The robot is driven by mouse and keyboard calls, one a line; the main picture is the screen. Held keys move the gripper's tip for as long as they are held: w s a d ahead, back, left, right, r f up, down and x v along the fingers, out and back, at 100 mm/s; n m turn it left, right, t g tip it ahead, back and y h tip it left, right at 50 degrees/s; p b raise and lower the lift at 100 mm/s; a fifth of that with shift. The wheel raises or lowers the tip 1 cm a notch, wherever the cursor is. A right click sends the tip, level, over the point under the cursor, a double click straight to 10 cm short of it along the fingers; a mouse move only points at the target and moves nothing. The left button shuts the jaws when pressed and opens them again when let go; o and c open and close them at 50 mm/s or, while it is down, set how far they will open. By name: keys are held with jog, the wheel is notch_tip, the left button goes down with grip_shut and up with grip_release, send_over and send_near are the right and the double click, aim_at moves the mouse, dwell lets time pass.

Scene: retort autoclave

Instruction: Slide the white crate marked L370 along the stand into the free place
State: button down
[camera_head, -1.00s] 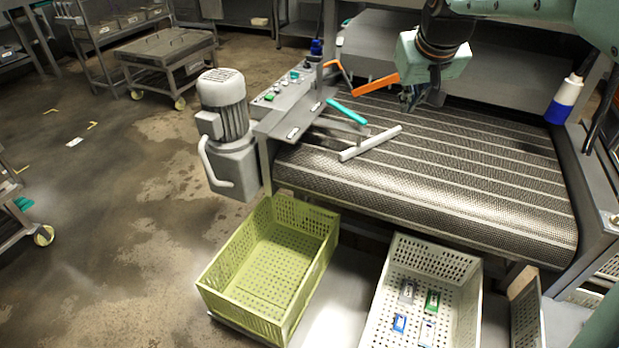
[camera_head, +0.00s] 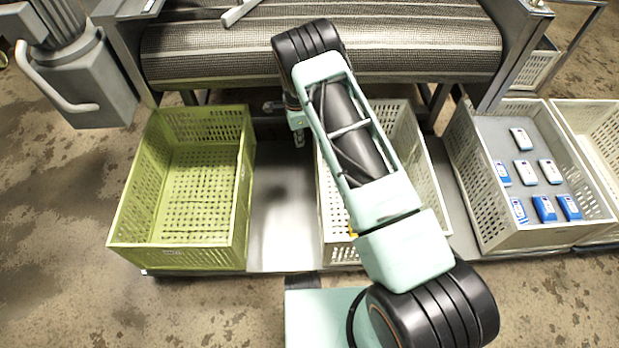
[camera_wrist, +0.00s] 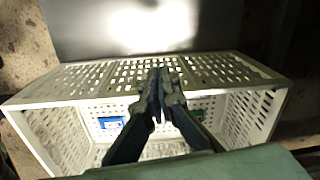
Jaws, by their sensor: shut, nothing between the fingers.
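A white crate (camera_head: 333,215) stands on the grey stand, partly hidden under my arm. No L370 marking is readable. The free place is a bare stretch of the stand (camera_head: 285,205) between this crate and the green crate (camera_head: 244,190). My gripper (camera_head: 299,140) is shut and empty near the crate's left wall, toward the belt end. In the wrist view my fingertips (camera_wrist: 159,76) overlap a crate wall; contact cannot be told.
A right-hand white crate (camera_head: 478,190) holds several blue-and-white items. Another white crate (camera_head: 590,130) stands at the far right. The mesh conveyor belt (camera_head: 400,45) lies behind the stand, with a grey motor unit (camera_head: 80,75) at the left.

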jog(key=s+d+f+m+b, duration=0.1)
jog(key=d+f+b, duration=0.1)
jog(key=f, duration=0.6)
jog(key=d+f+m+b, duration=0.1)
jog(key=d+f+b, duration=0.1)
jog(key=f, duration=0.7)
jog(key=shift+s+d+f+m+g+b, duration=0.2)
jog(key=shift+s+d+m+g+b, duration=0.15)
jog(key=shift+b, duration=0.35)
jog(key=d, duration=2.1)
jog(key=shift+s+d, duration=0.15)
jog(key=shift+s, duration=0.05)
